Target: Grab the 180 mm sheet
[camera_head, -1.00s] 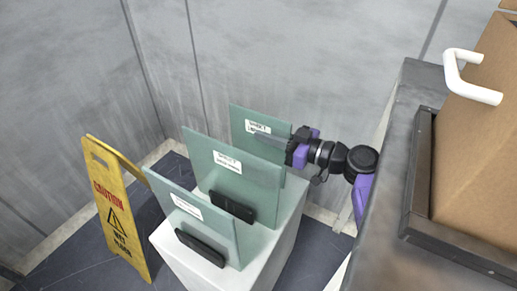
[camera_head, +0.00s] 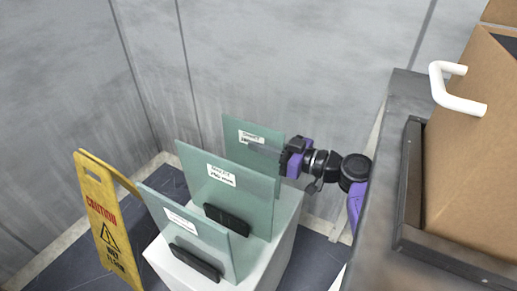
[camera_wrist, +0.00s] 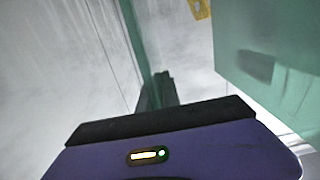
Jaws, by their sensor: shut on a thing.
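Three greenish sheets with white labels stand upright on a white pedestal (camera_head: 274,262): a back sheet (camera_head: 236,150), a middle sheet (camera_head: 195,165) and a front sheet (camera_head: 160,206). The label print is too small to read, so I cannot tell which is 180 mm. My gripper (camera_head: 284,160) is shut on the right edge of the back sheet. In the wrist view that sheet shows nearly edge-on (camera_wrist: 143,50) beyond my gripper, and another green sheet (camera_wrist: 280,60) stands to the right. The back sheet's lower part is hidden behind the middle sheet.
Black holders (camera_head: 227,219) stand at the feet of the middle and front sheets. A yellow caution sign (camera_head: 103,225) stands on the floor at left. A grey bench (camera_head: 385,200) with a tray and cardboard box (camera_head: 475,150) is at right. Grey walls close off the back.

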